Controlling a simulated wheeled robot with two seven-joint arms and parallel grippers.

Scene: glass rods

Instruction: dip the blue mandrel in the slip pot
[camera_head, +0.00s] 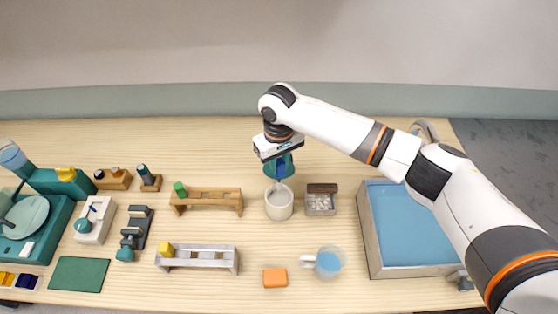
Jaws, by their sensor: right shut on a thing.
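My right gripper (281,158) comes in from the right and hangs over the middle of the table, pointing down. It is shut on the blue mandrel (281,171), which shows as a short dark blue length below the jaws. A white pot (279,207), which looks like the slip pot, stands upright directly under it. The mandrel's lower end is at or just over the pot's mouth; I cannot tell how deep it reaches. My left gripper is not in view.
Right of the pot is a small grey box (320,205). Nearer are a jug with blue liquid (329,262) and an orange block (275,278). Wooden (207,197) and grey (200,263) racks stand left. A blue-floored tray (410,240) lies right, under my arm.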

